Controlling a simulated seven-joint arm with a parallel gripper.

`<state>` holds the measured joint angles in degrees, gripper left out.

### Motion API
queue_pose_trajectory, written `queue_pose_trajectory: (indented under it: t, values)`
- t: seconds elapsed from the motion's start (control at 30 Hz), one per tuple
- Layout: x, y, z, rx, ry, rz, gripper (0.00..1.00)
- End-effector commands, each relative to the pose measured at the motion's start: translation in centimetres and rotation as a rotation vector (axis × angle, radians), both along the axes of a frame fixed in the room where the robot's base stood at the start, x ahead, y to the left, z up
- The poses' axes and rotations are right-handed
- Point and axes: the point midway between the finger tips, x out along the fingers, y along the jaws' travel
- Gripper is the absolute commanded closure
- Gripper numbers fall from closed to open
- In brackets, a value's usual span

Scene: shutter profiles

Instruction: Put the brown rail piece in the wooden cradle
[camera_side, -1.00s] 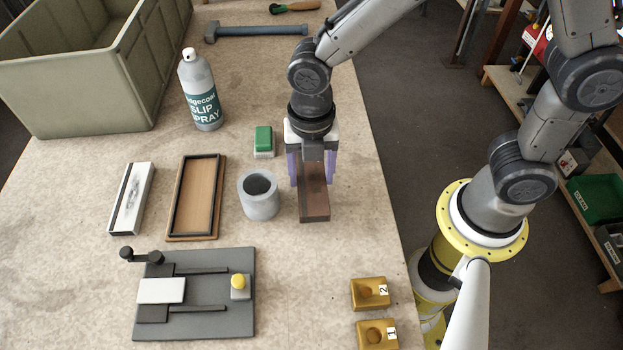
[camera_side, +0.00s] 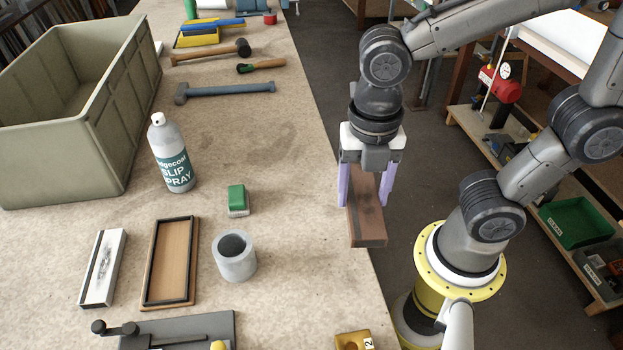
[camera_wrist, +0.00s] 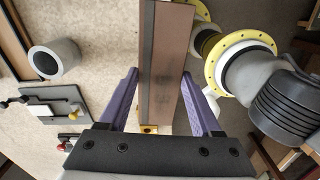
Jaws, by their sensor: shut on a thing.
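The brown rail piece (camera_side: 367,220) is a long block with a darker strip along one side. My gripper (camera_side: 366,190) is shut on it, with a purple finger at each side, and holds it up by the table's right edge. In the wrist view the rail piece (camera_wrist: 165,65) runs lengthwise away from me between the fingers. The wooden cradle appears to be the shallow wooden tray with a black inner rim (camera_side: 168,258), lying empty at the lower left, well to the left of my gripper. Only its edge shows at the upper left of the wrist view (camera_wrist: 16,38).
A grey ring (camera_side: 234,260) and a green-topped block (camera_side: 237,200) stand between the tray and my gripper. A white-edged block (camera_side: 103,268) lies left of the tray. A spray bottle (camera_side: 172,155) and large bin (camera_side: 85,110) stand behind. A dark fixture plate (camera_side: 215,325) is in front.

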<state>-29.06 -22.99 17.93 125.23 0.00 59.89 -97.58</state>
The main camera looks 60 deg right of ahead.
Motion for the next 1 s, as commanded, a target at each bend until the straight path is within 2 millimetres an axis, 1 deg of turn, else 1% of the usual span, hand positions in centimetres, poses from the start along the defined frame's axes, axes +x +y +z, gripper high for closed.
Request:
queue_pose_trajectory:
  t: [0.03, 0.17, 0.3, 0.37, 0.4, 0.57, 0.7, 0.83, 0.9, 1.0]
  values:
    - [1.1, 0.0, -0.1, -0.001, 0.002, -0.083, 0.93]
    - [4.6, 0.0, -0.7, -0.003, 0.003, -0.362, 0.93]
    - [8.8, -0.5, -1.7, -0.003, 0.001, -0.689, 0.93]
    - [10.5, -0.9, -2.2, -0.004, 0.002, -0.830, 0.93]
    - [11.7, -1.2, -2.7, -0.003, 0.001, -0.924, 0.93]
    - [16.2, -3.0, -4.7, -0.004, 0.001, -1.297, 0.93]
    - [19.8, -5.1, -7.0, -0.005, 0.000, -1.621, 0.93]
    - [22.5, -7.2, -9.0, -0.003, -0.001, -1.886, 0.93]
    - [23.6, -8.1, -9.9, -0.003, -0.001, -1.995, 0.93]
    - [24.6, -9.1, -10.9, -0.002, -0.003, -2.107, 0.93]
